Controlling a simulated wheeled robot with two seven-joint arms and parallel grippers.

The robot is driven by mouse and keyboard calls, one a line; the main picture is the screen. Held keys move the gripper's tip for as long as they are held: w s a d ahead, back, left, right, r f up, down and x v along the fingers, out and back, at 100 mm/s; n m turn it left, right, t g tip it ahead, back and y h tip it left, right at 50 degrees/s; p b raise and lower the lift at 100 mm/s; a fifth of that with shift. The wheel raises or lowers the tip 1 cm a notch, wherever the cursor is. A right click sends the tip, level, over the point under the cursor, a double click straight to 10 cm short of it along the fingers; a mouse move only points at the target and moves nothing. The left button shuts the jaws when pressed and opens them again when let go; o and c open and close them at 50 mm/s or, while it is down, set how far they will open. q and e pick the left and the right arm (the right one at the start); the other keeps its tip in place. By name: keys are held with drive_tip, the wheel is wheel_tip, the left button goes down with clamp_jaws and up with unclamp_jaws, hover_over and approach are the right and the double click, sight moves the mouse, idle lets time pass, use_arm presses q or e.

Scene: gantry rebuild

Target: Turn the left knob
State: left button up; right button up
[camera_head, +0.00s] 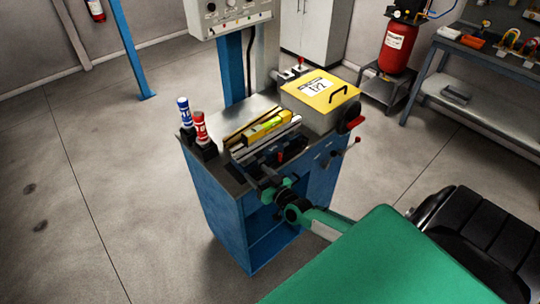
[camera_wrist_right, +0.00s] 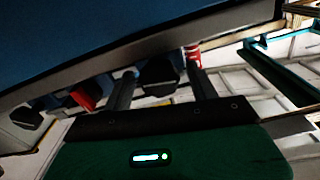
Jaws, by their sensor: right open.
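My right gripper (camera_head: 268,176) is at the front edge of the blue bench cabinet, its arm coming in from the lower right. In the right wrist view its two fingers (camera_wrist_right: 162,72) are open and apart. A dark knob-like part (camera_wrist_right: 160,77) shows between or just beyond the fingers; contact cannot be told. A red part (camera_wrist_right: 82,98) and another dark part (camera_wrist_right: 27,115) lie to its left there. In the head view the gripper hides part of the bench front, and I cannot make out the left knob. My left gripper is not in view.
The blue bench (camera_head: 222,205) carries a blue bottle (camera_head: 184,112), a red bottle (camera_head: 200,127), a yellow level (camera_head: 268,127) and a yellow-lidded box (camera_head: 318,92). A control box (camera_head: 235,14) stands behind. Levers stick out at the right. The floor left is clear.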

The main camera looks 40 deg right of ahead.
drive_tip(key=s+d+b, duration=0.1)
drive_tip(key=s+b, duration=0.2)
drive_tip(key=s, duration=1)
drive_tip(key=shift+s, duration=0.2)
drive_tip(key=shift+f, duration=0.1)
drive_tip(key=s+a+f+g, duration=0.1)
drive_tip(key=s+f+g, duration=0.25)
drive_tip(key=f, duration=0.75)
drive_tip(key=s+f+n+g+h, duration=0.15)
drive_tip(key=s+f, duration=0.35)
drive_tip(key=f, duration=0.6)
drive_tip(key=s+a+f+g+y, duration=0.1)
drive_tip(key=s+f+g, duration=0.3)
drive_tip(key=f, duration=0.7)
drive_tip(key=s+a+f+g, duration=0.2)
drive_tip(key=s+f, duration=0.3)
drive_tip(key=s, duration=0.3)
drive_tip(key=s+a+f+n+g, duration=0.1)
drive_tip(key=s+a+f+g, duration=0.2)
drive_tip(key=s+f, duration=0.3)
drive_tip(key=s+a+f+g, duration=0.3)
drive_tip(key=s+a+f, duration=0.1)
drive_tip(key=s, duration=0.7)
drive_tip(key=shift+s+f+n+h, duration=0.15)
drive_tip(key=shift+f+n+h, duration=0.2)
drive_tip(key=shift+f, duration=0.35)
